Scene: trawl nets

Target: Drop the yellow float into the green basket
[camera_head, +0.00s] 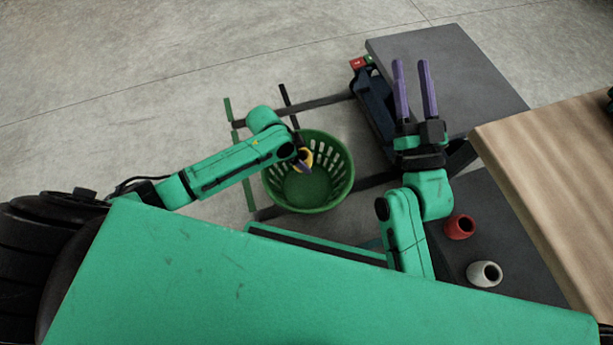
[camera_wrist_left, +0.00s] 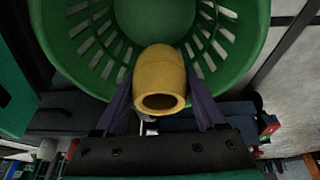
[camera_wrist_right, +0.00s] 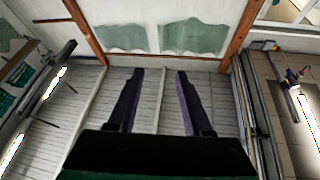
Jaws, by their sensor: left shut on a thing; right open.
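The yellow float (camera_wrist_left: 160,72) is a barrel shape with a hole in its end. My left gripper (camera_wrist_left: 160,85) is shut on it, with a purple finger on each side. In the head view the float (camera_head: 305,156) shows over the green basket (camera_head: 340,190), near its upper left part. The basket (camera_wrist_left: 60,30) is round with slotted walls and looks empty inside. In the head view my left gripper (camera_head: 302,160) is partly hidden by its own arm. My right gripper (camera_head: 415,90) is open and empty, its purple fingers pointing up over the dark grey surface; its fingers (camera_wrist_right: 160,100) also show apart in the right wrist view.
A red float (camera_head: 459,227) and a white float (camera_head: 485,274) stand on a dark surface at the lower right. A wooden table (camera_head: 550,150) is at the right, a grey tabletop (camera_head: 470,75) at the upper right. Concrete floor (camera_head: 150,90) is open at upper left.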

